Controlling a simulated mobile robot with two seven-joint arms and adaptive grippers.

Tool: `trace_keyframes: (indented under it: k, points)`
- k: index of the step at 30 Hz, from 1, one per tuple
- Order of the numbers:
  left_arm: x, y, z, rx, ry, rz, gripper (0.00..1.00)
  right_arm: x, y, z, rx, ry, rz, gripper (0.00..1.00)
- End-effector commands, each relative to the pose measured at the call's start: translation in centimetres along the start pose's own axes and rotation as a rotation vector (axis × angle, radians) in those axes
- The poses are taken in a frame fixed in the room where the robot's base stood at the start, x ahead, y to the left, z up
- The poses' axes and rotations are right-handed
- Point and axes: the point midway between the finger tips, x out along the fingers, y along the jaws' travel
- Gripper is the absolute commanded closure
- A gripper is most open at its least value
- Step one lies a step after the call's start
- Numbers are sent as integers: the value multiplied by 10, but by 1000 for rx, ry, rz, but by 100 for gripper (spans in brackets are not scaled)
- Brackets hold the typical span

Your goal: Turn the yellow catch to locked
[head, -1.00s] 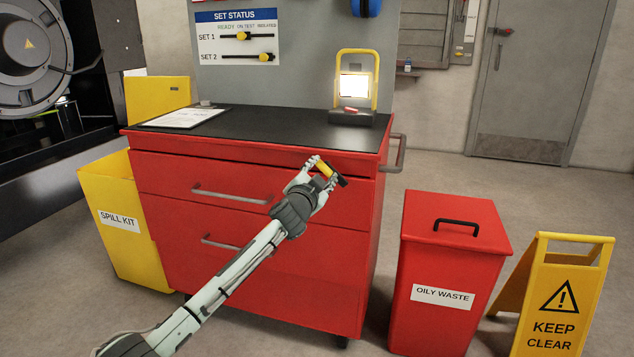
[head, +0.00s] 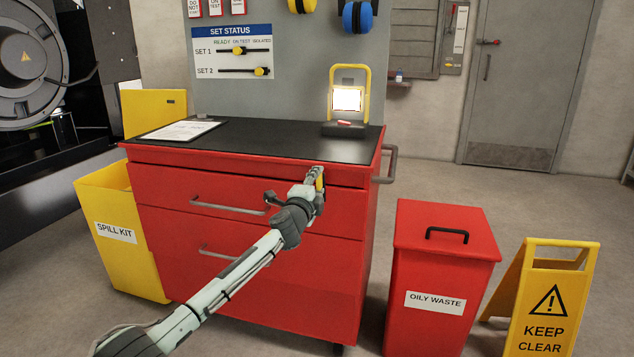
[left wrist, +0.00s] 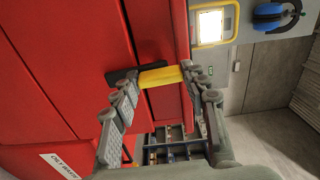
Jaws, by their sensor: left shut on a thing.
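The yellow catch (head: 320,183) is on the front of the red cabinet (head: 170,185), near its upper right corner. My left gripper (head: 314,180) is at the catch, its arm reaching in from the lower left. In the left wrist view the yellow catch (left wrist: 160,77) lies between the fingertips, with a black part (left wrist: 121,75) at its left end. My left gripper is shut on the catch. In the head view the fingers hide much of the catch, and I see no locked marking. My right gripper is not in view.
A lit lamp (head: 348,98) and a clipboard (head: 181,130) are on the black top (head: 255,138). A red oily waste bin (head: 440,270) and a yellow keep-clear sign (head: 547,305) stand right of the cabinet. A yellow spill kit bin (head: 125,235) stands left. Floor before the door is clear.

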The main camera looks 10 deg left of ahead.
Motion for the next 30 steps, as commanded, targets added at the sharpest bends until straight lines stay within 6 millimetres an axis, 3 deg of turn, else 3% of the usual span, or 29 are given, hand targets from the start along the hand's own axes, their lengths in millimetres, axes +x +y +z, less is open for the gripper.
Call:
trace_keyframes:
  k: [20,21,25,30]
  points:
    - [0,0,0,62,0,-1,100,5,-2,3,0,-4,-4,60]
    - [0,0,0,62,0,-1,52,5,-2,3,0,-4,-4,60]
    - [0,0,0,60,0,-1,36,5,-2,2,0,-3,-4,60]
    - [0,0,0,59,0,0,34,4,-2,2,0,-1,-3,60]
